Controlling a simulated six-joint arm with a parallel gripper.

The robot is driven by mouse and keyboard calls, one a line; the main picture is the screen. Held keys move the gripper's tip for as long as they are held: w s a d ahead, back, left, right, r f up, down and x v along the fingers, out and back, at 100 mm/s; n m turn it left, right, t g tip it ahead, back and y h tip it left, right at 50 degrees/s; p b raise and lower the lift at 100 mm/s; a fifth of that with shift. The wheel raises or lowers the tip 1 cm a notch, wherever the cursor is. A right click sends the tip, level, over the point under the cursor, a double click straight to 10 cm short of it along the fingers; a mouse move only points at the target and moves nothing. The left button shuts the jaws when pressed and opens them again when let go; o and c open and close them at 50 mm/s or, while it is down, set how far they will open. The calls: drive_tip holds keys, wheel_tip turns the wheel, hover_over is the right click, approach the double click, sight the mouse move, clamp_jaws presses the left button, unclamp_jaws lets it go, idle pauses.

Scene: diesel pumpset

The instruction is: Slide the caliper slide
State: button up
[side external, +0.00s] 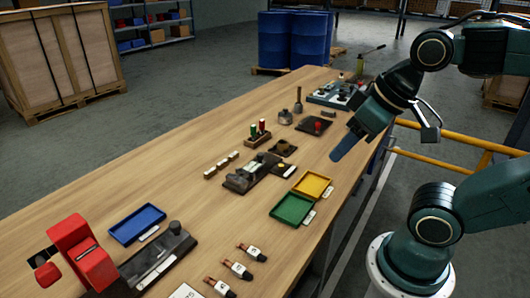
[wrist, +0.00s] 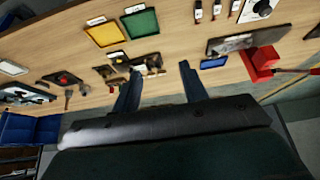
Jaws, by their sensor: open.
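A long dark board with a pale strip along it (side external: 155,262) lies at the near left of the bench in the side view; it looks like the caliper fixture. A dark knob-like block (side external: 175,228) stands at its far end, perhaps the slide. The board also shows at the upper right of the wrist view (wrist: 245,40), too small for detail. My gripper (side external: 347,148) is above the far right part of the bench, well away from the board. In the wrist view its fingers (wrist: 160,70) are apart, with nothing held between them.
A red device (side external: 82,255) and a blue tray (side external: 137,223) stand beside the board. Green (side external: 292,208) and yellow (side external: 312,184) trays, a dark machine part (side external: 250,175) and several small labelled pieces occupy the bench. Bare wood lies along its left side.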

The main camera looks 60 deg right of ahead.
drive_tip(key=w+d+r+g, duration=0.1)
drive_tip(key=w+d+r, duration=0.15)
drive_tip(key=w, duration=0.65)
drive_tip(key=n+g, duration=0.3)
drive_tip(key=g, duration=0.2)
hover_over(260, 154)
wheel_tip(260, 154, down, 10)
drive_tip(key=shift+d, duration=0.1)
drive_tip(key=shift+f, duration=0.15)
wheel_tip(260, 154, down, 14)
drive_tip(key=shift+r, duration=0.15)
drive_tip(key=shift+c, duration=0.2)
